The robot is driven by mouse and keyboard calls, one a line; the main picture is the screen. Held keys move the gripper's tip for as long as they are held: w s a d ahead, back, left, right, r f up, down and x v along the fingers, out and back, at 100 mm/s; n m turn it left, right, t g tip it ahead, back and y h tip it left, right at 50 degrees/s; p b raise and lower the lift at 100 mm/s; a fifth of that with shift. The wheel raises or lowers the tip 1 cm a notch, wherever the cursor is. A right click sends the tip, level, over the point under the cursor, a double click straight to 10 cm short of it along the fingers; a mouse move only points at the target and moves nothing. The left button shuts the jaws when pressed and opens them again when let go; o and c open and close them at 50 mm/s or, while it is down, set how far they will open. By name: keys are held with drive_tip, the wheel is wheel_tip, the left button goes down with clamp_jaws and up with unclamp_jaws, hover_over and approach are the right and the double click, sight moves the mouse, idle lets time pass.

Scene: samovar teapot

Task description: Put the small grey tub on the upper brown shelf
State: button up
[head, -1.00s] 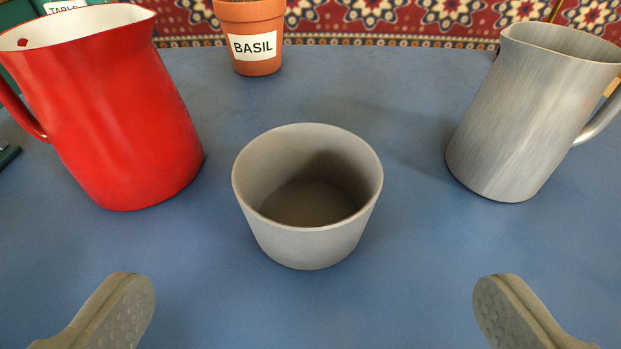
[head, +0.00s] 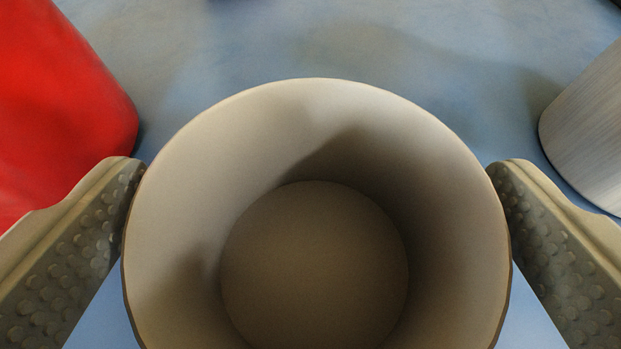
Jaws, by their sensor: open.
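The small grey tub (head: 315,255) stands upright on the blue table, large in the lower middle of the head view. It is round and open at the top, and its inside is empty. My gripper (head: 318,215) is open, with one textured finger on each side of the tub. Both fingertips are very close to the tub's rim; I cannot tell whether they touch it. The upper brown shelf is not in view.
A red pitcher (head: 62,120) stands close to the left finger. A brushed metal pitcher (head: 592,130) stands at the right edge, near the right finger. The blue table (head: 330,40) is clear behind the tub.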

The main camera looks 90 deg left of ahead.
sight(315, 263)
drive_tip(key=shift+a+f, duration=0.2)
drive_tip(key=shift+a, duration=0.3)
drive_tip(key=shift+c, duration=0.4)
drive_tip(key=c, duration=0.9)
wheel_tip(315, 263, up, 10)
